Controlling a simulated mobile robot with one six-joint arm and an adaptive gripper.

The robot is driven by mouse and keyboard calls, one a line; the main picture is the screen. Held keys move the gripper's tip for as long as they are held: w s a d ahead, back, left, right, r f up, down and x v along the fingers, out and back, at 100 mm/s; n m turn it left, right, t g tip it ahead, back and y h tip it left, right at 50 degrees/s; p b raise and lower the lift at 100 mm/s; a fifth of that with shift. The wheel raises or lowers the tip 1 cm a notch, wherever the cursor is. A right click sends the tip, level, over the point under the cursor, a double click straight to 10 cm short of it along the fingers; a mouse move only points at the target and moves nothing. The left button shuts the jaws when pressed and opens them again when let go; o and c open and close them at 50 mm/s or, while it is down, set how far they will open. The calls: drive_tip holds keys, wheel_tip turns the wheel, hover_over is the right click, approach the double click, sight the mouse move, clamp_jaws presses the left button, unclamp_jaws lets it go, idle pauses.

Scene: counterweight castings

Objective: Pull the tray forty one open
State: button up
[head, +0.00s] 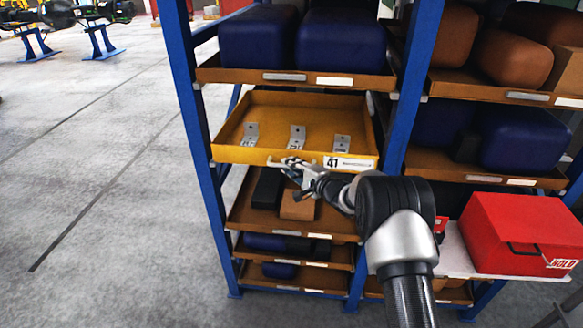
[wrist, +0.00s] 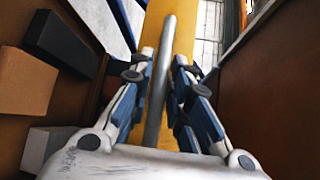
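Tray forty one (head: 236,154) is a yellow tray on the blue rack, with "41" on the label (head: 347,163) at the right of its front. Several grey metal brackets (head: 297,137) stand inside it. A grey bar handle (head: 312,161) runs along its front. My gripper (head: 291,164) is at this handle, left of the label. In the wrist view the handle (wrist: 165,60) lies between the two fingers (wrist: 163,72), which are drawn in close on both sides of it, with the tray's yellow front (wrist: 183,20) behind. The exact contact is hard to see.
The tray above (head: 215,75) holds dark blue castings. The tray below (head: 240,212) holds a black block and a tan block. A red box (head: 520,232) sits on a pale surface at right. The grey floor (head: 110,190) left of the rack is clear.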

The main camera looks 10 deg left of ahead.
clamp_jaws()
idle(0.4)
